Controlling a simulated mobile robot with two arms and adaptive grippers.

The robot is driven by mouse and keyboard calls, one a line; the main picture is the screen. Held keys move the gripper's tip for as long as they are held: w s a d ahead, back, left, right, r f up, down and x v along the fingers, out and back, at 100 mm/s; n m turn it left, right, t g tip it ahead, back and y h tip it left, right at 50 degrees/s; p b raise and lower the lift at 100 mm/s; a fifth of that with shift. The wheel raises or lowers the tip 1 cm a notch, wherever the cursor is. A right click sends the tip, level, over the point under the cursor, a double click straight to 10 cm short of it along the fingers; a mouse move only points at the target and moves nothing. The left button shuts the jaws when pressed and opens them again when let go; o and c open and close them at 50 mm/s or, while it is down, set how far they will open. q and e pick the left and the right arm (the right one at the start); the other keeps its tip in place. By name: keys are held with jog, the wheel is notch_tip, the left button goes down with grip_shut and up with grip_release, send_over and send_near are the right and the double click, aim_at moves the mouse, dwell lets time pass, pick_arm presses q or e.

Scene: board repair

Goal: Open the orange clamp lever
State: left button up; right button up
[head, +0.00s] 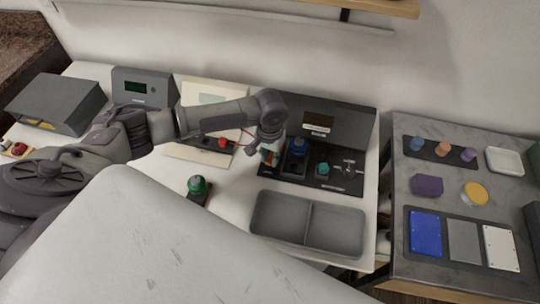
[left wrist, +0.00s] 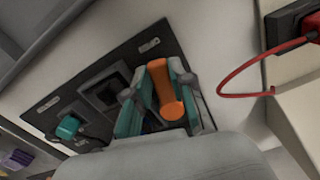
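The orange clamp lever (left wrist: 164,90) shows in the left wrist view, at the end of a black panel (left wrist: 84,112). My left gripper (left wrist: 160,88) has its two teal-padded fingers on either side of the lever, close against it, with little gap at the tips. In the head view, my left gripper (head: 268,150) reaches down at the left end of the same panel (head: 343,184) and hides most of the lever. My right gripper is not in view.
A grey two-part tray (head: 308,226) stands in front. A red plug with a cable (head: 222,143) is left of the gripper. A green-topped button (head: 197,186) stands nearer. A side table (head: 395,240) is right.

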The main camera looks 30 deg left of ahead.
pick_arm(q)
jog(key=shift+c, duration=1.3)
grip_shut()
jog(key=d+n+p, duration=0.1)
jog(key=p, duration=0.3)
jog(key=shift+r+n, duration=0.3)
jog(key=shift+r, duration=0.05)
jog(key=shift+w+d+f+n+p, duration=0.1)
jog(key=shift+f+n+p, duration=0.1)
jog(key=shift+n+p, duration=0.3)
jog(key=shift+f, duration=0.15)
jog(key=o, duration=0.9)
grip_release()
